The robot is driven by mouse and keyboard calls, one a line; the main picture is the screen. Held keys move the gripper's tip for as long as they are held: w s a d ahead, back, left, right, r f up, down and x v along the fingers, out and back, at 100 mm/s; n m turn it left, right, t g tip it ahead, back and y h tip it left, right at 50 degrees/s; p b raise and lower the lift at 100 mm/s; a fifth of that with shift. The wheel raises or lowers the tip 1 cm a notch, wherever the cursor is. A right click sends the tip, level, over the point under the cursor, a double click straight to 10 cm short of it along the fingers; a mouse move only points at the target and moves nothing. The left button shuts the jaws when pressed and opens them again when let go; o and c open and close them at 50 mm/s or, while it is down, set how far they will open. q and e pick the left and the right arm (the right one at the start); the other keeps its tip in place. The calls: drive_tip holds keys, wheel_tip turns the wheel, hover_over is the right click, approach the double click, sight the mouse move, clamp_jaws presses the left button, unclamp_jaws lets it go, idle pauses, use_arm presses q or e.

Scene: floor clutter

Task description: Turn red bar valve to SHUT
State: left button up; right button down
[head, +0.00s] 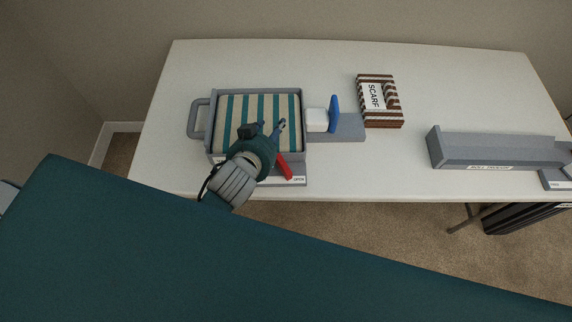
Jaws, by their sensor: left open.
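The red bar valve (285,166) is at the front of a grey case on the white table. Its red bar slants from upper left to lower right, and its upper end is close to my gripper. A small label reading OPEN (298,180) sits by the bar's lower end. The rest of the label strip is hidden behind my arm. My left gripper (270,126) is open over the front part of the case, just above and left of the red bar. I cannot tell whether it touches anything. My right gripper is not in view.
The grey case (197,119) holds a teal-striped cushion (265,105). A grey trough (480,150) stands at the right. The table's back left (230,62) is clear.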

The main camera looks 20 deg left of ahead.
use_arm(q)
drive_tip(key=w+d+r+m+t+h, duration=0.35)
drive_tip(key=d+r, duration=0.35)
drive_tip(key=r, duration=0.4)
drive_tip(key=w+d+r+m+t+h, duration=0.35)
drive_tip(key=d+r, duration=0.35)
drive_tip(key=r, duration=0.4)
drive_tip(key=s+d+r+m+g+h, duration=0.55)
drive_tip(key=d+r+m+h, duration=0.2)
drive_tip(key=d+h, duration=0.3)
drive_tip(key=s+d+f+m+g+h, duration=0.2)
drive_tip(key=s+d+f+m+g, duration=0.2)
drive_tip(key=s+d+m+g, duration=0.5)
drive_tip(key=m+g+y+p, duration=0.15)
drive_tip(key=g+y, duration=0.25)
drive_tip(key=y, duration=1.5)
hover_over(284, 169)
wheel_tip(284, 169, down, 23)
wheel_tip(284, 169, down, 10)
drive_tip(key=shift+f+p, duration=0.25)
drive_tip(key=shift+p, duration=1)
